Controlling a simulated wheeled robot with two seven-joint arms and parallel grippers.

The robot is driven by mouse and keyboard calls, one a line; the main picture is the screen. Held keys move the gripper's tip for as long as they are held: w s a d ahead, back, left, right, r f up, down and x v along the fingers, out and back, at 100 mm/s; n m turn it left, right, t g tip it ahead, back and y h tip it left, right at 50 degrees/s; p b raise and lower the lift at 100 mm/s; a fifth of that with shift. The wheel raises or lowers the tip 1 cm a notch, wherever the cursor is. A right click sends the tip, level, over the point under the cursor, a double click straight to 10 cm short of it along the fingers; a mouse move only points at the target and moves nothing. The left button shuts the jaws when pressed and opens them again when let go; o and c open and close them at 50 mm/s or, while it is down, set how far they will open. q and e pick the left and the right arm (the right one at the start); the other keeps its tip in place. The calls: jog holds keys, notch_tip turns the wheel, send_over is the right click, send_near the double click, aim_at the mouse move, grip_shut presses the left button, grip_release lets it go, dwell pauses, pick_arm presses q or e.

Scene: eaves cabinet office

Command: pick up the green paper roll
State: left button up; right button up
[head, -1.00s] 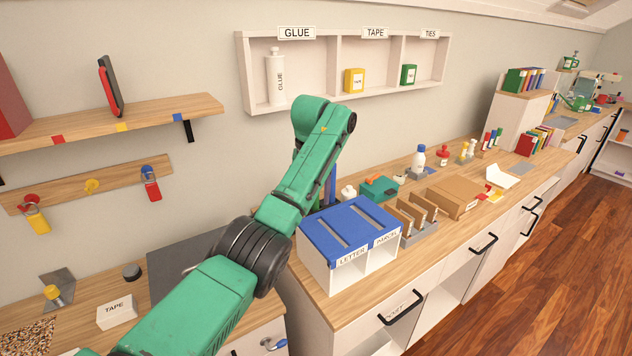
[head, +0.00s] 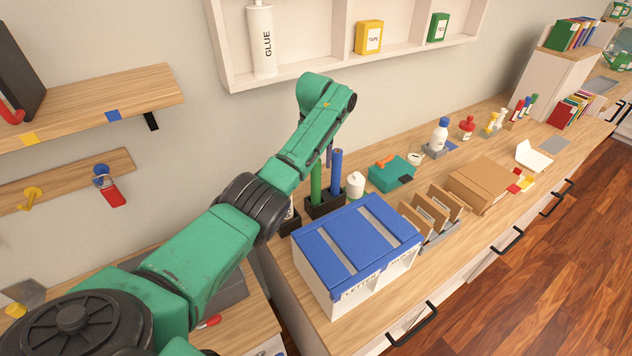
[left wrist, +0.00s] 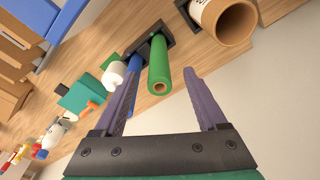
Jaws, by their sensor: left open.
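The green paper roll (head: 316,184) stands upright in a black holder (head: 322,208) beside a blue roll (head: 336,172). In the left wrist view the green roll (left wrist: 159,62) points its hollow end toward the camera. My left gripper (left wrist: 162,70) is open and empty, its purple fingers to either side of the roll's end in the picture. I cannot tell whether the tips reach past that end. The left finger lies close to the blue roll (left wrist: 133,72) in that view. In the head view my left arm hides most of the gripper above the holder. My right gripper is not in view.
The blue-topped letter box (head: 355,240) stands in front of the holder. A white bottle (head: 355,185) and a teal tape dispenser (head: 392,174) stand to the right. A wide cardboard tube (left wrist: 228,20) is near the holder. A wall shelf (head: 340,70) hangs behind.

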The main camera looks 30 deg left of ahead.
aim_at(316, 174)
pick_arm(q)
jog(key=f, duration=0.1)
jog(key=w+f+p, duration=0.1)
jog(key=f, duration=0.1)
jog(key=a+f+p, duration=0.1)
jog(key=f, duration=0.1)
jog(key=shift+w, duration=0.4)
jog(key=shift+w+f+b, duration=0.1)
jog(key=shift+f+b, duration=0.25)
jog(key=shift+f, duration=0.55)
jog(key=shift+d+f, duration=0.15)
jog(key=shift+s, duration=0.2)
jog(key=c, duration=0.3)
grip_shut()
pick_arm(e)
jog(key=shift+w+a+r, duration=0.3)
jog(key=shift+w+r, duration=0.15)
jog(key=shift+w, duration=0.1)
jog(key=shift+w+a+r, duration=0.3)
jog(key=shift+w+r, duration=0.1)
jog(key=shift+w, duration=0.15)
